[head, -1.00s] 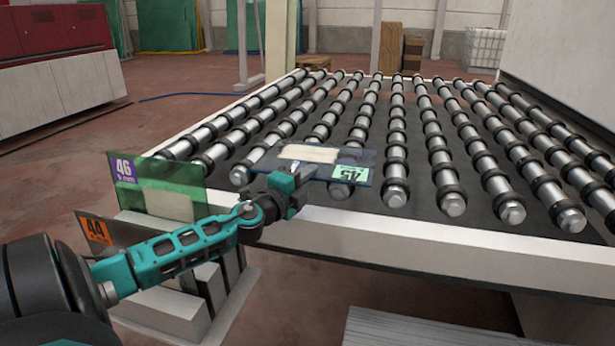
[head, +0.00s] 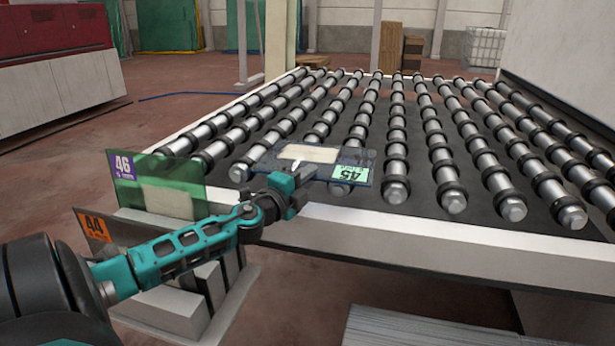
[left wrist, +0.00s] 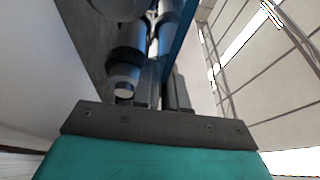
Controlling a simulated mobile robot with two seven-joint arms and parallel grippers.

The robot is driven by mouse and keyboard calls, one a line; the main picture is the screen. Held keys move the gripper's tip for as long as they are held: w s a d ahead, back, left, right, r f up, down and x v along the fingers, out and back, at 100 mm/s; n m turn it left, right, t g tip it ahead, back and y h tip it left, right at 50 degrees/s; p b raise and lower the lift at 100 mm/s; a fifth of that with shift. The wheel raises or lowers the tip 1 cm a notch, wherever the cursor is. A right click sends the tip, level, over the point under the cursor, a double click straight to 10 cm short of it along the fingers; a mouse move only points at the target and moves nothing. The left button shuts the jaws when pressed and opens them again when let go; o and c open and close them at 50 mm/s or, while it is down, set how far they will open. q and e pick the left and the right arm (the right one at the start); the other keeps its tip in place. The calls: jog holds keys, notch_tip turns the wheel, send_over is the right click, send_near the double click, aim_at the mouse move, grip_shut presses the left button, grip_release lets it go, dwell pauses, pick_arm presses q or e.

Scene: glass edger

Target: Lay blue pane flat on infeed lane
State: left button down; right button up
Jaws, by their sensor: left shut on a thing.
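The blue pane (head: 325,165) bears a pale patch and a green label reading 45. It is gripped at its near edge and lies roughly flat over the near left roller ends of the infeed lane (head: 395,135). I cannot tell whether it touches the rollers. My left gripper (head: 299,172) is shut on it, above the lane's near rim. In the left wrist view the pane shows nearly edge-on as a blue strip (left wrist: 184,45) beyond the dark fingers (left wrist: 163,95), with rollers beside it. My right gripper is not in view.
A rack (head: 185,310) at lower left holds a green pane (head: 180,178) labelled 46 and a dark pane labelled 44 (head: 95,228), close to my left arm. A white wall or housing (head: 565,60) stands at the right. The other rollers are bare.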

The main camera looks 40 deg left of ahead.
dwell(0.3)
pick_arm(q)
jog(key=c, duration=1.1)
grip_release()
jog(key=shift+f, duration=0.4)
jog(key=shift+r, duration=0.1)
jog(key=shift+b, duration=0.35)
jog(key=shift+s, duration=0.1)
jog(key=s+d, duration=0.1)
jog(key=s, duration=0.9)
jog(key=shift+s+d+p, duration=0.35)
dwell(0.3)
